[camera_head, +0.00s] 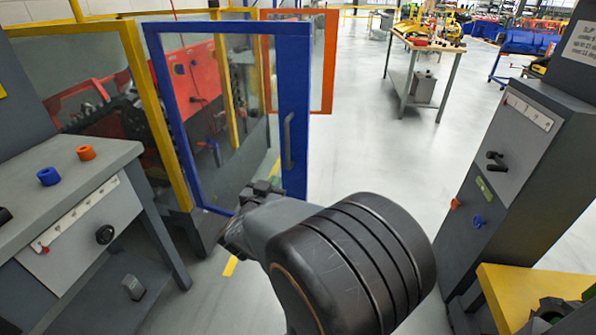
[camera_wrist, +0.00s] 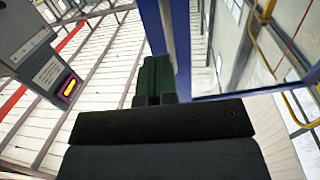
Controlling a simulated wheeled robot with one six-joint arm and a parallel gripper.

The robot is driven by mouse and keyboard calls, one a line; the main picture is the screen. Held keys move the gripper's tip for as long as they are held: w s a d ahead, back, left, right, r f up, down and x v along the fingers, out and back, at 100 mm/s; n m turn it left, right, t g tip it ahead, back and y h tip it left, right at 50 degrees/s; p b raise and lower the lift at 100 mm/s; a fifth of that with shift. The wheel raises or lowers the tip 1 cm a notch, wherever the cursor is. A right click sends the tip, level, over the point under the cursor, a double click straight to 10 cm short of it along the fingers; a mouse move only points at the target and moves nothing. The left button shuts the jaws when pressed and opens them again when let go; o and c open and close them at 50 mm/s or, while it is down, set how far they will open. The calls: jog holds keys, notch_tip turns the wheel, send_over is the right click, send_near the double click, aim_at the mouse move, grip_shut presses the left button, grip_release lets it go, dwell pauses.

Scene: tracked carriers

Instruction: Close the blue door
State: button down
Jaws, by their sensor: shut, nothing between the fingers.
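The blue door (camera_head: 296,115) is a blue frame around a clear pane, with a dark vertical handle (camera_head: 289,140) on its wide right stile. It appears to stand open, its handle side out toward the aisle. My gripper (camera_head: 268,186) is low in front of the door, left of the stile and below the handle. In the wrist view my gripper (camera_wrist: 154,68) has its dark green fingers together and empty, beside the blue frame (camera_wrist: 181,48). I cannot tell whether they touch it. My arm hides part of the door's lower edge.
A yellow-framed fence (camera_head: 153,95) with red machinery behind it stands left of the door. A grey bench (camera_head: 80,207) is at left and a grey cabinet (camera_head: 515,160) at right. An orange-framed door (camera_head: 329,62) stands behind. The aisle floor (camera_head: 385,150) between is clear.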

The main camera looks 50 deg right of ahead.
aim_at(301, 154)
jog(key=shift+g, duration=0.4)
jog(key=x, duration=0.4)
jog(key=b+x, duration=0.1)
jog(key=x, duration=0.3)
jog(key=s+x, duration=0.1)
jog(key=x, duration=0.3)
jog(key=shift+d+b, duration=0.35)
jog(key=shift+d, duration=0.1)
jog(key=shift+x, duration=0.85)
